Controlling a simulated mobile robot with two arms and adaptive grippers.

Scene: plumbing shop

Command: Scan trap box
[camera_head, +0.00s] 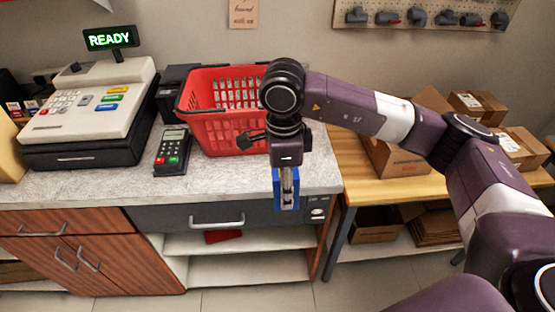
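My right arm reaches in from the right, and its gripper (287,190) points down at the counter's front edge. A small blue box (278,202) shows on both sides of the grey finger, and the gripper looks shut on it. The box's label and far side are hidden, so I cannot read whether it is the trap box. A card terminal with a keypad (172,150) lies on the counter left of the red basket. The cash register (90,115) has a display (110,38) reading READY. My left gripper is not in view.
A red basket (205,128) stands on the grey counter (120,187), behind and left of my gripper. A black device (176,85) stands between register and basket. A wooden table (370,190) with cardboard boxes (478,105) is at right. The counter's front strip is mostly clear.

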